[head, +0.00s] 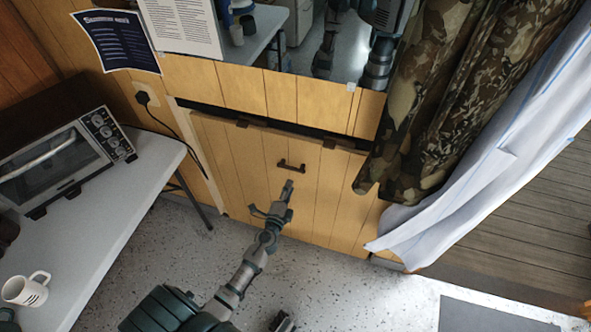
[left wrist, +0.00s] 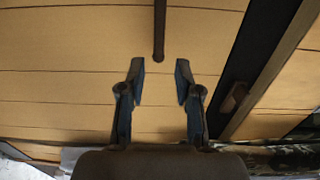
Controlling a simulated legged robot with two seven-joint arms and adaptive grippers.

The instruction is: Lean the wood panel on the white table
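The wood panel (head: 240,172) is a plank-faced board with a dark handle (head: 291,167), upright against the wall under a mirror. My left gripper (head: 287,188) is in front of it, just below the handle. In the left wrist view my left gripper (left wrist: 160,82) is open and empty, its fingers apart. The handle (left wrist: 159,32) shows ahead, roughly in line with the gap, and the panel (left wrist: 70,60) fills most of that view. The white table (head: 125,205) stands at the left. A dark piece at the bottom edge may be my right gripper (head: 283,322).
A toaster oven (head: 70,155) and a mug (head: 26,289) stand on the table, and its cord runs to a wall socket (head: 143,98). A camouflage curtain (head: 445,85) and a white cloth (head: 480,170) hang at the right. Speckled floor (head: 350,275) is clear before the panel.

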